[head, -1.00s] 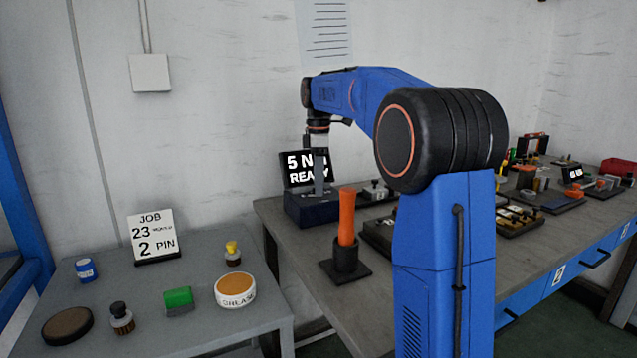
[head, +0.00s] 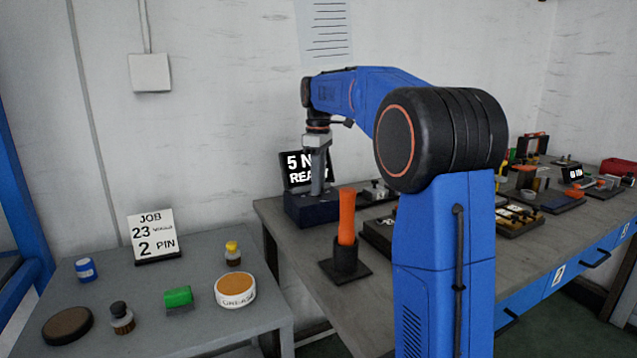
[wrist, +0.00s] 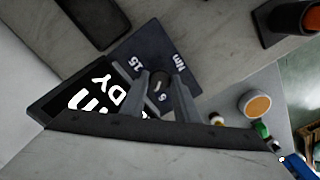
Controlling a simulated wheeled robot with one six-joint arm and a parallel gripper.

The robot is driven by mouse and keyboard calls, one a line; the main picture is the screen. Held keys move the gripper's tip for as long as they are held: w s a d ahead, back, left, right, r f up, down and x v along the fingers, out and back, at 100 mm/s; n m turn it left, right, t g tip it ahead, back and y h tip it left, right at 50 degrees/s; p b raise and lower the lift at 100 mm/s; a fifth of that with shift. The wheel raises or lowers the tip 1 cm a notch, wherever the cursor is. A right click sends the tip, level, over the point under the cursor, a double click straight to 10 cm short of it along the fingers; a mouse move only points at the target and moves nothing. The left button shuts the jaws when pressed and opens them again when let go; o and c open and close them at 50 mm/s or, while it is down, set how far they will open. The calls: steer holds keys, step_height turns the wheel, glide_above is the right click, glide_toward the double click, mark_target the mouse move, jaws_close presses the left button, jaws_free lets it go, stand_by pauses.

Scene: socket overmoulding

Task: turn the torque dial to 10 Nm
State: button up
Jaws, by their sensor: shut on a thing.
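The display shows "5 N" and "READY", partly covered by my gripper (head: 317,192). In the wrist view, the box top (wrist: 140,48) has white marks "15", "5" and "Nm"; no "10" mark is visible. The small dark dial (wrist: 158,84) sits between the two fingers of my gripper (wrist: 160,82), which are shut on it from above. The dial's pointer is too unclear to read.
An orange-handled tool (head: 347,220) stands in a black holder just right of the box. A job card (head: 153,236) stands on the grey side table at left, with a grease tin (head: 235,290) and small containers. The wall is close behind the display.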

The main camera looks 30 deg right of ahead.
steer(key=m, duration=0.3)
steer(key=shift+m, duration=2.2)
steer(key=o, duration=1.1)
steer(key=shift+c, duration=0.2)
steer(key=shift+r, duration=0.15)
step_height(320, 180, up, 17)
